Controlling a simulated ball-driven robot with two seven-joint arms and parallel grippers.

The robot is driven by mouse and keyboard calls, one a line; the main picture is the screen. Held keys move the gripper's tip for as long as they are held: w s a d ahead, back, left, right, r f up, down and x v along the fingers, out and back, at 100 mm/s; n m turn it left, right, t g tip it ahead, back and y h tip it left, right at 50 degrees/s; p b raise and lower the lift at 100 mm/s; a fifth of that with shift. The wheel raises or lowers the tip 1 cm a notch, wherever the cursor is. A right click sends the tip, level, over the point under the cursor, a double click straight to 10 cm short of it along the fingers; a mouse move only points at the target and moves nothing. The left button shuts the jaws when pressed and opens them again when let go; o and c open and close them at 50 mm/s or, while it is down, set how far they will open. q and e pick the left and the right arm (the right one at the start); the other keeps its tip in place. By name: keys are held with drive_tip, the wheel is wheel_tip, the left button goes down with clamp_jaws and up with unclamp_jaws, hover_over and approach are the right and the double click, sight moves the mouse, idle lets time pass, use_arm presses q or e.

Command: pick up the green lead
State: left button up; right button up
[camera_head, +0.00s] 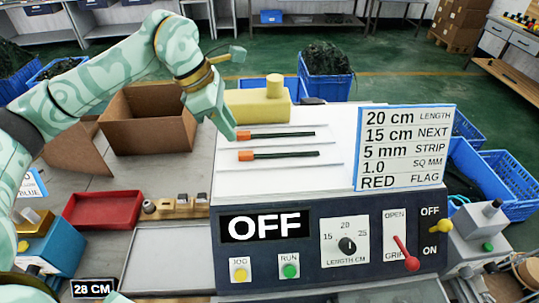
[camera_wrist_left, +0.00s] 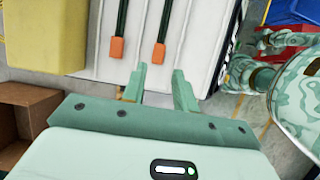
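Two dark green leads with orange ends lie side by side on the white top of the machine. The far lead (camera_head: 290,135) and the near lead (camera_head: 290,154) both show in the head view. In the left wrist view the far lead (camera_wrist_left: 121,22) is on the left and the near lead (camera_wrist_left: 165,20) on the right. My left gripper (camera_head: 231,130) is by their orange ends. In the left wrist view the gripper (camera_wrist_left: 159,78) is open and empty, its fingers roughly in line with the near lead's orange end, apart from it. My right gripper is not in view.
A yellow block (camera_head: 258,105) stands behind the leads. A sign (camera_head: 405,147) stands to their right. The front panel (camera_head: 228,255) reads OFF and carries a dial, buttons and levers. A red tray (camera_head: 103,210) and a cardboard box (camera_head: 148,130) are at left.

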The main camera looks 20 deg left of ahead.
sight(248, 153)
use_arm(q)
drive_tip(key=x, duration=0.8)
drive_tip(key=shift+w, duration=0.15)
clamp_jaws()
